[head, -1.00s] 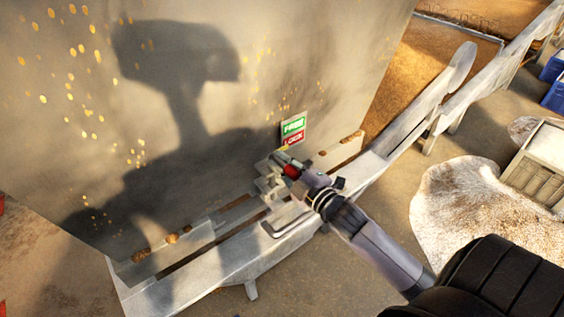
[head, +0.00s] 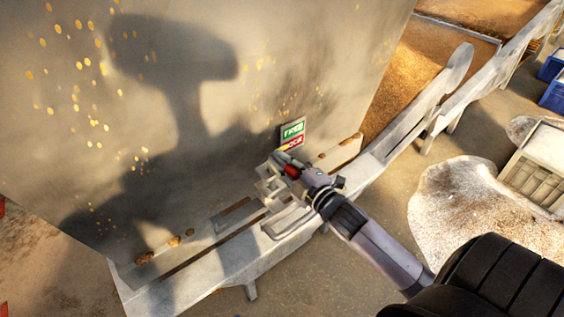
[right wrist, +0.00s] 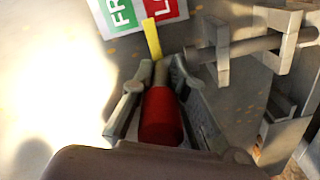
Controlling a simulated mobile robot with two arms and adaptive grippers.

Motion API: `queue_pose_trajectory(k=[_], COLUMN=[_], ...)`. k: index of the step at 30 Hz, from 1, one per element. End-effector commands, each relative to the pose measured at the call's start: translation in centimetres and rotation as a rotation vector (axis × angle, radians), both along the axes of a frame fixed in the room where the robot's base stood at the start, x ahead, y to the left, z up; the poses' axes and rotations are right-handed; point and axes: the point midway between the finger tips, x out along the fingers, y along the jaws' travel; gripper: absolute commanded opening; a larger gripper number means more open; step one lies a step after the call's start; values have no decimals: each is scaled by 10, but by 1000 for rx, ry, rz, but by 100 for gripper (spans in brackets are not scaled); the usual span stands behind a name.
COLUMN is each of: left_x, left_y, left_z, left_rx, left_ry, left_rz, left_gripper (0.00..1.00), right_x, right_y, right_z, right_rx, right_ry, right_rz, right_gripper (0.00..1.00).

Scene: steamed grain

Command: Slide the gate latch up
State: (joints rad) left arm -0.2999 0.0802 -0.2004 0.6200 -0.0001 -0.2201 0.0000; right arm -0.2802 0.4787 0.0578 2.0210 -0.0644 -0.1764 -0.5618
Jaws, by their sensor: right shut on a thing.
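The latch has a red grip (head: 291,171), which also shows in the right wrist view (right wrist: 160,117). A yellow pointer (right wrist: 152,38) stands beyond it, over the border of the green and red fields of a sign (right wrist: 135,12). In the head view the sign (head: 291,134) is on the grey gate panel (head: 330,90), green FREE above red. My right gripper (right wrist: 157,85) is shut on the red grip, one finger on each side; it also shows in the head view (head: 281,163). My left gripper is not in view.
Metal brackets and a rod (right wrist: 260,45) sit close to the right of my fingers in the right wrist view. A pale rail (head: 225,262) runs along the panel's foot. A hide rug (head: 470,205) and a crate (head: 535,165) are at right.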

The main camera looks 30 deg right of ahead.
Motion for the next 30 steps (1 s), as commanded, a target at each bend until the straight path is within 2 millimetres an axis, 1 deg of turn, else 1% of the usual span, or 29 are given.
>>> queue_pose_trajectory(k=[1, 30], left_x=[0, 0], left_y=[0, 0], left_z=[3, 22], left_rx=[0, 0], left_ry=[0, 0], left_rz=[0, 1], left_gripper=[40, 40], right_x=[1, 1], right_y=[1, 1], right_z=[9, 29], right_rx=[-1, -2], right_ry=[-17, -17], right_rz=[4, 5], right_gripper=[0, 0])
